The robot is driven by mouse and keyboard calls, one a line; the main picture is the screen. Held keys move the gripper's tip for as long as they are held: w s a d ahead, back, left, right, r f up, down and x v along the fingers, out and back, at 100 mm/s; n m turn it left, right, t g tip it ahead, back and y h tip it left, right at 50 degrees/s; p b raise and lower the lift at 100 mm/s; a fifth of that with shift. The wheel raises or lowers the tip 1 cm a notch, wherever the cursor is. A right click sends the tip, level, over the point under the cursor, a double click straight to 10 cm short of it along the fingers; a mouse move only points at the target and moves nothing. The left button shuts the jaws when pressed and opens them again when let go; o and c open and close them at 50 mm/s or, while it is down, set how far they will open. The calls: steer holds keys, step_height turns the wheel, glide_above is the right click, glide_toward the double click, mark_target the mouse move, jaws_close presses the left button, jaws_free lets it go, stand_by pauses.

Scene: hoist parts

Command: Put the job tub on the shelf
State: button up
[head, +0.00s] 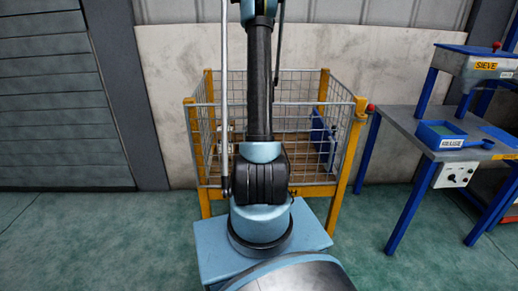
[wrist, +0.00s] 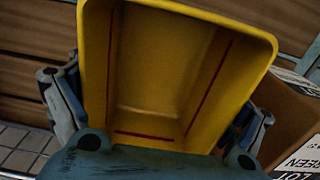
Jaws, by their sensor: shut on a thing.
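The yellow job tub (wrist: 165,60) fills the middle of the wrist view, its open mouth towards the camera. Its inside looks empty, with dark red lines along it. My gripper (wrist: 155,112) is shut on the tub, with a finger at its left side and one at its right side. In the head view my arm rises out of the top of the picture, so my gripper and the tub are not seen there. I cannot make out a shelf for certain in either view.
Brown boards lie behind the tub in the wrist view, with a labelled cardboard box (wrist: 290,115) close at right. In the head view a yellow-posted wire cage (head: 345,130) stands ahead, and a blue-legged bench (head: 405,118) with a blue tray (head: 441,134) stands at right.

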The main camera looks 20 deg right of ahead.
steer(key=shift+f, duration=2.1)
steer(key=o, duration=1.1)
steer(key=shift+o, duration=0.4)
steer(key=shift+r, duration=0.15)
